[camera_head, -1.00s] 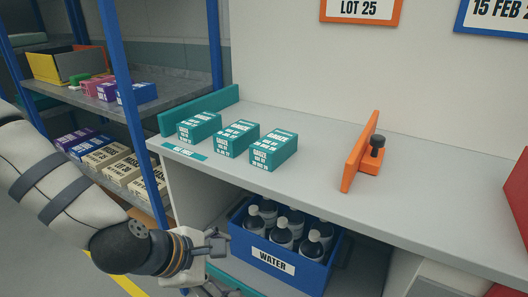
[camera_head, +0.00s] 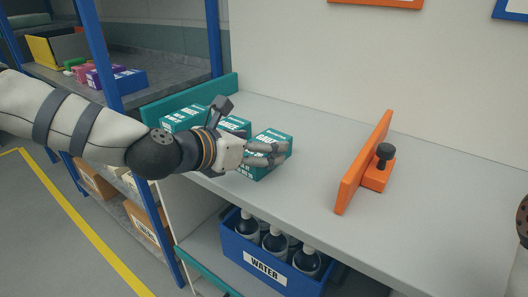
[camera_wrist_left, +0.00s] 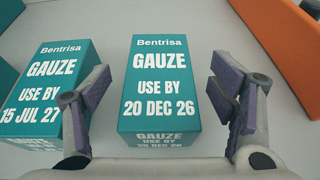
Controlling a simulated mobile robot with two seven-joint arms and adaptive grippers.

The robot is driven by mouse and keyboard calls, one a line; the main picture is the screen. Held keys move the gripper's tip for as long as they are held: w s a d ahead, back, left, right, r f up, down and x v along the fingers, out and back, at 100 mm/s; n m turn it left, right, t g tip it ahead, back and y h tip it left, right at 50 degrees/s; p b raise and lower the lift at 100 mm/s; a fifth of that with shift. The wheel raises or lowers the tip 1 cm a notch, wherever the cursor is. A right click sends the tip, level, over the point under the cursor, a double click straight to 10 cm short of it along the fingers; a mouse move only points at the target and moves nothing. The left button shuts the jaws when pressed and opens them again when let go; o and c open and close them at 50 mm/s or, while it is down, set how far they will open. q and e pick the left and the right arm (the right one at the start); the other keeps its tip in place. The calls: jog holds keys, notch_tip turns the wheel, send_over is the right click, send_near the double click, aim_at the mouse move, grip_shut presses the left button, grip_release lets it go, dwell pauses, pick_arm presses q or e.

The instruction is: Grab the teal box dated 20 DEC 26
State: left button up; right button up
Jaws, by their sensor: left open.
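The teal gauze box marked USE BY 20 DEC 26 (camera_wrist_left: 160,85) is centred in the left wrist view. In the head view it is the rightmost teal box (camera_head: 273,137), partly covered by my gripper. My left gripper (camera_wrist_left: 160,98) is open, with one finger on each side of this box and gaps showing. It also shows in the head view (camera_head: 250,131), over the row from the front. The left finger stands between this box and the teal box marked 15 JUL 27 (camera_wrist_left: 45,70). A third teal box (camera_head: 184,117) stands farther left, its date unreadable. My right gripper is out of view.
An orange divider (camera_head: 362,165) with a dark knob stands on the grey shelf (camera_head: 310,205) to the right, with bare surface between. A teal divider (camera_head: 190,98) borders the left end. A blue WATER crate (camera_head: 265,268) of bottles is below. A blue post (camera_head: 105,55) stands left.

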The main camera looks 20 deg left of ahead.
aim_at(270, 135)
pick_arm(q)
jog(key=x, duration=0.2)
jog(key=shift+w+f, duration=0.15)
jog(key=shift+f, duration=0.25)
jog(key=shift+r, duration=0.2)
jog(key=c, duration=1.4)
jog(key=shift+r, duration=0.1)
